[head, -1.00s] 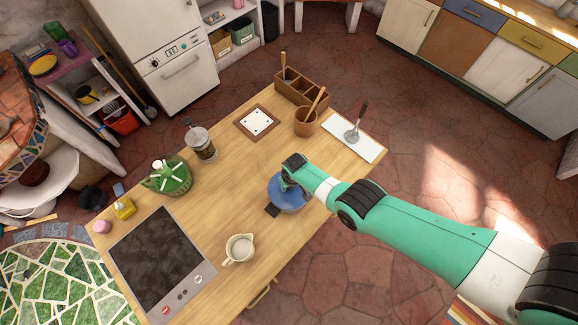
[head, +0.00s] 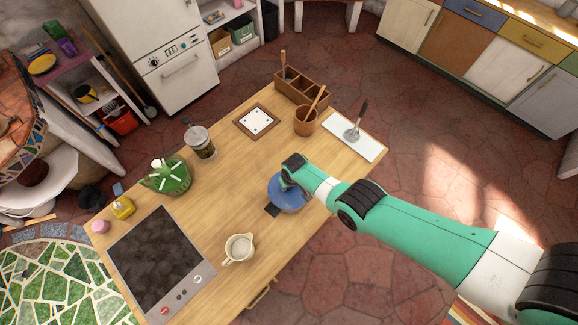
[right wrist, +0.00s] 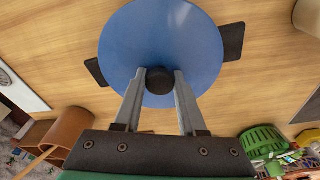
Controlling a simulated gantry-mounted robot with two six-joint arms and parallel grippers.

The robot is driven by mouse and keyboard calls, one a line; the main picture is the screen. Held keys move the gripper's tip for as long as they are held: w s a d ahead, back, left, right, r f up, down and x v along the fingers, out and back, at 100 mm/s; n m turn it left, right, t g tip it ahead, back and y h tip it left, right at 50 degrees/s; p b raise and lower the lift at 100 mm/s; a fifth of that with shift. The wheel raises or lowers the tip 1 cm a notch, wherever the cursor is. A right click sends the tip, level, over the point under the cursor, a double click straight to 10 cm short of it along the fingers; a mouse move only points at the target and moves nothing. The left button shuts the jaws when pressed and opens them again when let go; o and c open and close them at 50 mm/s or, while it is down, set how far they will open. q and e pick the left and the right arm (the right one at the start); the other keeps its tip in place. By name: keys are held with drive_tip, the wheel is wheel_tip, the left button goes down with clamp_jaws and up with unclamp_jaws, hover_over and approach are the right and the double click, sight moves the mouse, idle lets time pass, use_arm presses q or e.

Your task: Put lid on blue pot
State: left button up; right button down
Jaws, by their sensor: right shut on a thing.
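The blue pot (head: 287,194) stands on the wooden counter, with a blue lid on top and a dark side handle showing at its lower left. In the right wrist view the round blue lid (right wrist: 160,40) fills the upper middle, and dark pot handles (right wrist: 233,42) stick out at both sides beneath it. My right gripper (right wrist: 160,78) is shut on the lid's dark round knob (right wrist: 160,81), one finger on each side. From above I cannot tell whether the lid is fully seated or slightly raised. My left gripper is out of view.
A cream pitcher (head: 239,248) stands below left of the pot, and a hob (head: 160,262) lies further left. A green basket (head: 168,176), a glass press (head: 200,142), a brown utensil pot (head: 306,122) and a wooden caddy (head: 302,88) stand around. The counter between them is clear.

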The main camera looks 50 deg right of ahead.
drive_tip(key=shift+f, duration=0.1)
idle(0.3)
unclamp_jaws()
idle(0.4)
